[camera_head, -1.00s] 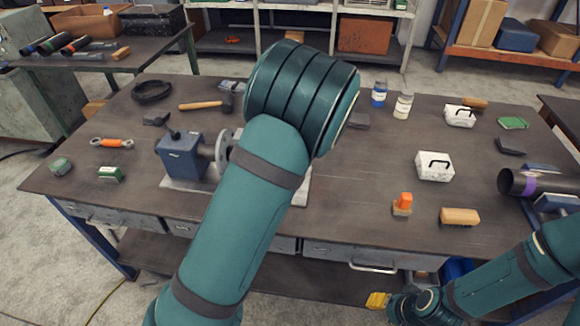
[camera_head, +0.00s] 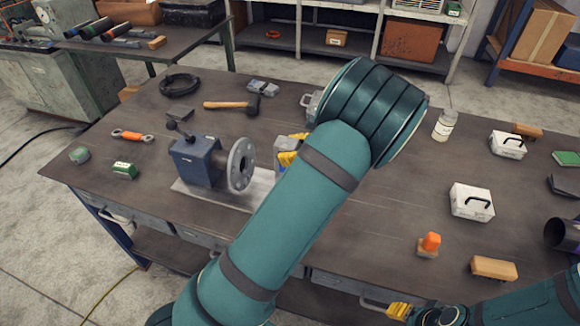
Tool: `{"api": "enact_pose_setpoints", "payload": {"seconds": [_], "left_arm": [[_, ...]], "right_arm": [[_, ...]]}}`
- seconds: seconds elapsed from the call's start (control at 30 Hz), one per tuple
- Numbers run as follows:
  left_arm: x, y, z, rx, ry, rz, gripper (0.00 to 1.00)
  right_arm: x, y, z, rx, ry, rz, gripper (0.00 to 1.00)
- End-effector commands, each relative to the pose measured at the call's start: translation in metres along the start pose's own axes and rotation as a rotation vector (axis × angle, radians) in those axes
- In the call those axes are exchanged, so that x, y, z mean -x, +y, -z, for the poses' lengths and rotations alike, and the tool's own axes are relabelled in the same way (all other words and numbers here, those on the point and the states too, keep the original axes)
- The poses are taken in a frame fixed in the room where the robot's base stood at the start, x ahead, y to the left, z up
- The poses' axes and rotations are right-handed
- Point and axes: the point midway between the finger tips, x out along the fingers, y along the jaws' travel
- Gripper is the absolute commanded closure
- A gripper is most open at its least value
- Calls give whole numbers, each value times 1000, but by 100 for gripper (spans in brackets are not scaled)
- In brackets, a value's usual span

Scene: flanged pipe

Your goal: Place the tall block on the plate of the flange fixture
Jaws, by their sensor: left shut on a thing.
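The flange fixture has a blue block (camera_head: 196,163) with a round grey flange (camera_head: 241,165) on its right side, on a light grey plate (camera_head: 215,196). My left arm crosses in front of the plate's right part. The yellow fingers of my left gripper (camera_head: 288,152) show just right of the flange, behind my forearm. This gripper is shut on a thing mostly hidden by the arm. I cannot make out the tall block clearly; the held thing may be it. My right gripper (camera_head: 386,311) is at the table's front edge, its fingers too small to judge.
A hammer (camera_head: 232,103), black cable coil (camera_head: 180,84) and orange-handled tool (camera_head: 132,136) lie behind and left of the fixture. At right are a white box (camera_head: 471,202), an orange-topped item (camera_head: 429,245) and a tan block (camera_head: 493,268). The table between is bare.

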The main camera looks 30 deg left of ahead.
Motion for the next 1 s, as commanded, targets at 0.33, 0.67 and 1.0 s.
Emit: {"api": "enact_pose_setpoints", "payload": {"seconds": [0.33,0.67,1.0], "left_arm": [[-10,0,22,1,-3,0,98],[-17,-1,40,4,-1,1,98],[-18,0,44,1,1,0,25]], "right_arm": [[-4,1,0,0,1,-1,53],[-6,2,0,0,1,-1,53],[-6,2,0,0,1,-1,53]]}}
